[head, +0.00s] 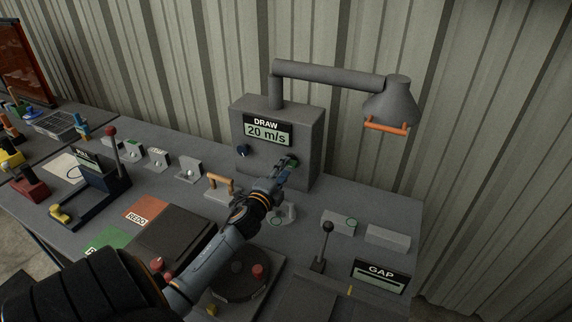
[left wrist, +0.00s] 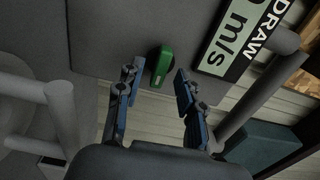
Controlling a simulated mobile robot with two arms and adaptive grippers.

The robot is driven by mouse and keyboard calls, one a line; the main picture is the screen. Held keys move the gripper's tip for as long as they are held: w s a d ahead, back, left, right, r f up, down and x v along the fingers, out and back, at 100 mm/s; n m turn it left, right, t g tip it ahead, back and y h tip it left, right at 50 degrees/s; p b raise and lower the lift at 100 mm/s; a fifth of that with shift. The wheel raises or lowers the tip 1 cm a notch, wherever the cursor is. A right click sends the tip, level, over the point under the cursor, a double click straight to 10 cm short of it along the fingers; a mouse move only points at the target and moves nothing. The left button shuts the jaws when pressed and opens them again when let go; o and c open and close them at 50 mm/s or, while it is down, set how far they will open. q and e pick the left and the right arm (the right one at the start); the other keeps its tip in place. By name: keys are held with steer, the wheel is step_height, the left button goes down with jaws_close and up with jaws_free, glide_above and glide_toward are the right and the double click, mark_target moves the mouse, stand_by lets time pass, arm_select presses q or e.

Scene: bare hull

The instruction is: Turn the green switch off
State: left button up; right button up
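The green switch (head: 293,161) is on the front face of the grey DRAW box (head: 254,172), at its lower right. In the head view it is small and partly hidden by my left gripper (head: 285,173), which reaches in close to it. In the left wrist view the green switch (left wrist: 160,66) is a rounded green block on the grey panel. There my left gripper (left wrist: 158,78) is open, with one finger on each side of the switch and visible gaps between. I cannot tell which position the switch is in. My right gripper is not in view.
A dark blue knob (head: 243,151) is on the same box, below the "20 m/s" display (head: 269,134). A grey lamp (head: 388,103) overhangs the right side. An orange-handled part (head: 220,183) and a black-knobbed lever (head: 325,240) stand nearby on the bench.

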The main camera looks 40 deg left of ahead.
arm_select(q)
steer(key=shift+x, duration=0.95)
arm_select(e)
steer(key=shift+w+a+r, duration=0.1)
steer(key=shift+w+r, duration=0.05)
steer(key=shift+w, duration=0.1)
arm_select(q)
jaws_close()
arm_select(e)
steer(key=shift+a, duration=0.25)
